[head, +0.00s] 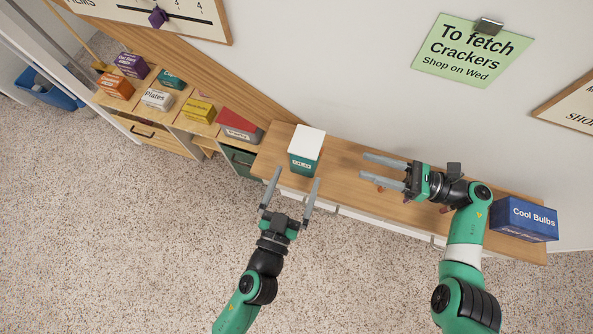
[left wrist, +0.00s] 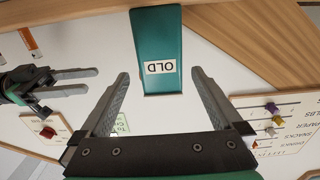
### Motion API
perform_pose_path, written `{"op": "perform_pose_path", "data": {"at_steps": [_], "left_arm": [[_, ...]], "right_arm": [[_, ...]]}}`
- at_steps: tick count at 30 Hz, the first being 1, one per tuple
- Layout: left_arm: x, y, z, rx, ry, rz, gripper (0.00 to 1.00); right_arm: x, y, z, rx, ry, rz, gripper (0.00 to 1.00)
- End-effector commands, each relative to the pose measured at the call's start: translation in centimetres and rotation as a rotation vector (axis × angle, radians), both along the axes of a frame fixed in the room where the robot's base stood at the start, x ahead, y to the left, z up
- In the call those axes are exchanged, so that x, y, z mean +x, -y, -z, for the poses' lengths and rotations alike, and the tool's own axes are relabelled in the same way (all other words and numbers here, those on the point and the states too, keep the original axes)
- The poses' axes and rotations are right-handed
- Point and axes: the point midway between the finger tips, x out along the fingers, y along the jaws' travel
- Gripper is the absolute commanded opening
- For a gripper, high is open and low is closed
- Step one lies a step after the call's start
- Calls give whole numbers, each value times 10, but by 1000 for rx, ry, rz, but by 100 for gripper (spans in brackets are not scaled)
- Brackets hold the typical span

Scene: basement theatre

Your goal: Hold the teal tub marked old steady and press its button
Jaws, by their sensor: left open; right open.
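The teal tub (head: 306,150) with a white lid stands upright on the wooden shelf, near its left end. In the left wrist view the tub (left wrist: 157,40) shows an upside-down "OLD" label. I cannot make out a button on it. My left gripper (head: 296,176) is open and empty in front of the tub, fingers pointing at it, one to each side and short of it. It also shows in the left wrist view (left wrist: 161,73). My right gripper (head: 364,166) is open over the shelf, right of the tub, fingers pointing left towards it. It is apart from the tub.
A blue "Cool Bulbs" box (head: 525,218) stands at the shelf's right end. A red-and-grey box (head: 240,126) and several small boxes sit in the compartments to the left. A green "To fetch" note (head: 472,50) is on the wall behind. Speckled floor lies open in front.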

Motion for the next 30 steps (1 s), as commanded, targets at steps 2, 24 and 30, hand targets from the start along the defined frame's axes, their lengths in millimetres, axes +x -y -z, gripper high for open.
{"op": "perform_pose_path", "data": {"at_steps": [2,24,30], "left_arm": [[5,1,-1,-1,1,-1,100],[112,28,-1,-1,2,-2,100],[112,28,-1,-2,1,-2,100]], "right_arm": [[0,0,0,0,0,0,50],[0,0,0,0,0,0,50],[0,0,0,0,0,0,50]]}}
